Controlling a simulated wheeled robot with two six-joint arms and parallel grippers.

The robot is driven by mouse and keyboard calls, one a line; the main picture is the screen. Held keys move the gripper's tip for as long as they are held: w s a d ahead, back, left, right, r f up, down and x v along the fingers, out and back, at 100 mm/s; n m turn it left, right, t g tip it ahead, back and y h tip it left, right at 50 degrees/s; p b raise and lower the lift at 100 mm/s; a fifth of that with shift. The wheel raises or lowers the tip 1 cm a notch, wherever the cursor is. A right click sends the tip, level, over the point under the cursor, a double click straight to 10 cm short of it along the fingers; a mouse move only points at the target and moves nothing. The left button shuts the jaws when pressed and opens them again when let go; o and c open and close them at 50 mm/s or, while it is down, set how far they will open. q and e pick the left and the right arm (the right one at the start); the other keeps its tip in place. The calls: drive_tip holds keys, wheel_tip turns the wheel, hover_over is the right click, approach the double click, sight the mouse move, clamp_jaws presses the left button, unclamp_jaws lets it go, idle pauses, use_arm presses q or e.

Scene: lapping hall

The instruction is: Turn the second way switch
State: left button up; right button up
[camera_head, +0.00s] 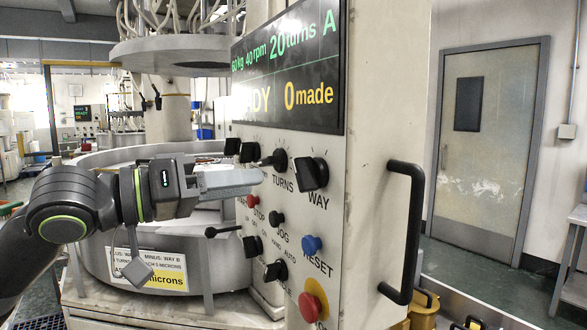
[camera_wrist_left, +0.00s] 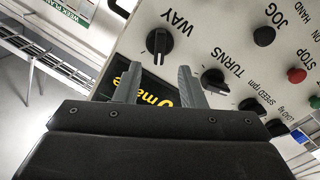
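The WAY switch (camera_head: 312,173) is a black rotary knob at the right end of the upper knob row on the pale control panel. In the left wrist view the WAY switch (camera_wrist_left: 159,42) lies beyond the fingertips, roughly in line with the gap between them. My left gripper (camera_head: 258,178) is at the left of the panel, pointing right. Its two grey fingers in the left wrist view (camera_wrist_left: 158,68) are apart, with nothing between them. It appears clear of the WAY switch. My right gripper is not seen.
The TURNS knob (camera_head: 277,160) is beside the WAY switch. Below are a black JOG button (camera_head: 277,219), blue RESET button (camera_head: 312,244) and red button (camera_head: 312,306). A black handle (camera_head: 404,232) juts out at right. The display (camera_head: 289,70) above reads "20turns A" and "0 made".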

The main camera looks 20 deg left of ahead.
sight(298, 178)
use_arm(q)
drive_tip(key=shift+p+x, duration=1.05)
drive_tip(key=shift+x, duration=1.9)
drive_tip(key=shift+p+x, duration=0.3)
drive_tip(key=shift+x, duration=1.15)
clamp_jaws()
